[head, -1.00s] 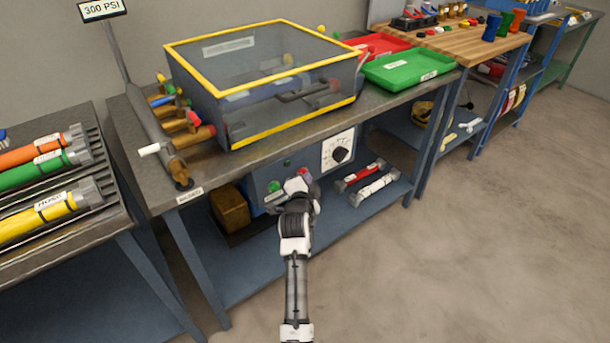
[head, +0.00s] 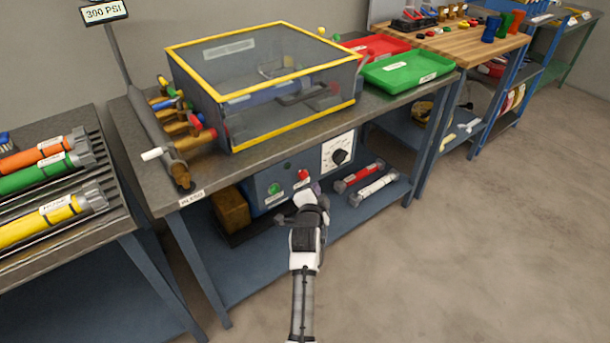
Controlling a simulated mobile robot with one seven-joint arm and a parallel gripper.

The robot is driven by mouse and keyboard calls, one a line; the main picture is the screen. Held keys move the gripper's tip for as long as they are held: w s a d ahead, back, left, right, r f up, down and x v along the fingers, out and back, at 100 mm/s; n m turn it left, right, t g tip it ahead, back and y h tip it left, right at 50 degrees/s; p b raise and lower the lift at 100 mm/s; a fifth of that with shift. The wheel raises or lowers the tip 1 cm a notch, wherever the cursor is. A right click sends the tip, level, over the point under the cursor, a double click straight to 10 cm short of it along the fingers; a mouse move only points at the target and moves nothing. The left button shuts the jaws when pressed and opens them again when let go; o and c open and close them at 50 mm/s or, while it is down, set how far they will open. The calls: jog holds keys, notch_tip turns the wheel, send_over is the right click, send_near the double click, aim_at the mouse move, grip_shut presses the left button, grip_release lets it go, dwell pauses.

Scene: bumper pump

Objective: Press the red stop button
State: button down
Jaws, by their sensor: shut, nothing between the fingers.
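The red stop button (head: 303,175) shows on the front of a blue control box (head: 260,186) on the lower shelf. A green button (head: 274,188) is to its left, and a black dial on a white plate (head: 339,150) is to its right. My gripper (head: 309,190) is shut and empty, just below the red button in the picture. I cannot tell whether it touches the box. The red button is in plain view; part of the box's lower front is hidden behind my arm.
Red and white tubes (head: 360,177) lie on the shelf to the right. A brown block (head: 231,208) is at left. Open floor lies in front.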

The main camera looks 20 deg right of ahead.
jog(key=s, duration=0.1)
jog(key=s+d, duration=0.1)
jog(key=shift+s+p, duration=0.3)
jog(key=shift+p, duration=0.1)
dwell(0.5)
